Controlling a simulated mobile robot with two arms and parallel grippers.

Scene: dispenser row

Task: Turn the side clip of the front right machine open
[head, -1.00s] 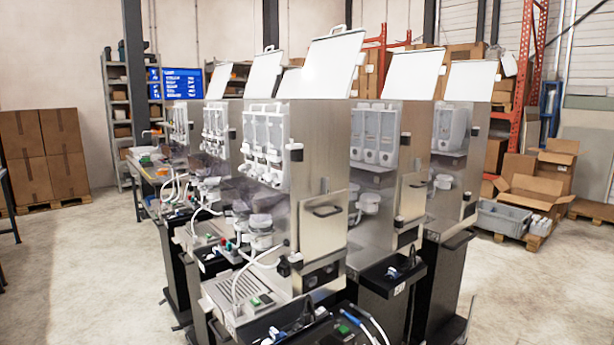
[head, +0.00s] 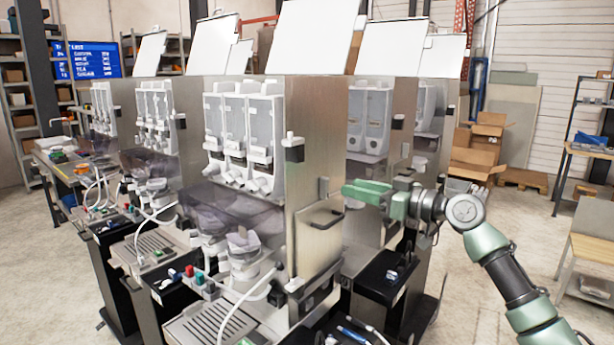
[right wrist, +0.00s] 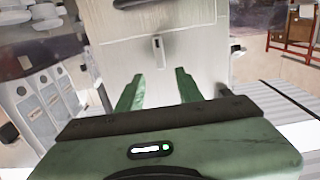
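The front right machine (head: 318,130) stands nearest, with a steel side panel facing right. Its side clip (head: 323,188) is a small upright grey piece on that panel, just above a dark handle (head: 325,218). In the right wrist view the clip (right wrist: 158,48) is a pale upright tab near the picture's middle, beyond the fingertips. My right gripper (head: 350,188), with green fingers, is level with the clip and to its right. In the right wrist view the gripper (right wrist: 158,82) is open and empty, with a gap before the clip. My left gripper is not in view.
A dark box (head: 293,148) sits higher on the machine's front edge. Another machine (head: 385,85) stands close behind my right gripper. Open floor lies at the right, with cardboard boxes (head: 475,150) and a shelf (head: 585,150) beyond.

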